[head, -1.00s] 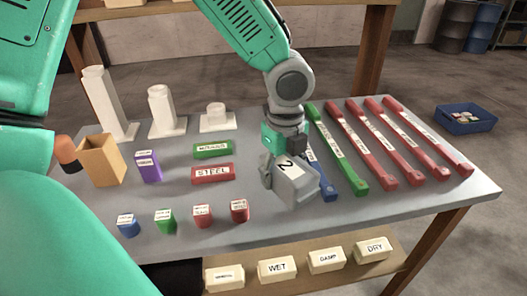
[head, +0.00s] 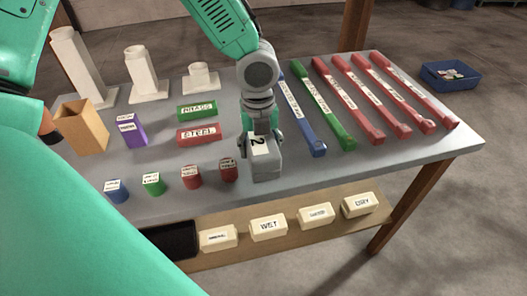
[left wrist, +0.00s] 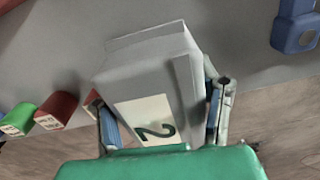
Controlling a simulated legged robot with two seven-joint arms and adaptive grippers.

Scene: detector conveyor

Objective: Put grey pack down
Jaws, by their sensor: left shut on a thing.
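The grey pack (head: 267,168) has a white label with a 2 and is close to the table's front edge, right of the small red blocks. My left gripper (head: 262,145) is shut on it from above, with a finger on each side. The pack (left wrist: 150,65) is also between the fingers of my left gripper (left wrist: 163,112) in the left wrist view. It looks upright and low over the grey table (head: 330,185). I cannot tell whether its underside touches the tabletop. My right gripper is not in view.
A blue bar (head: 303,118), a green bar (head: 325,112) and several red bars lie to the right. Small red blocks (head: 228,170) stand just left of the pack. A red STEEL plate (head: 199,135) lies behind them. Labelled cream boxes (head: 268,228) sit on the lower shelf.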

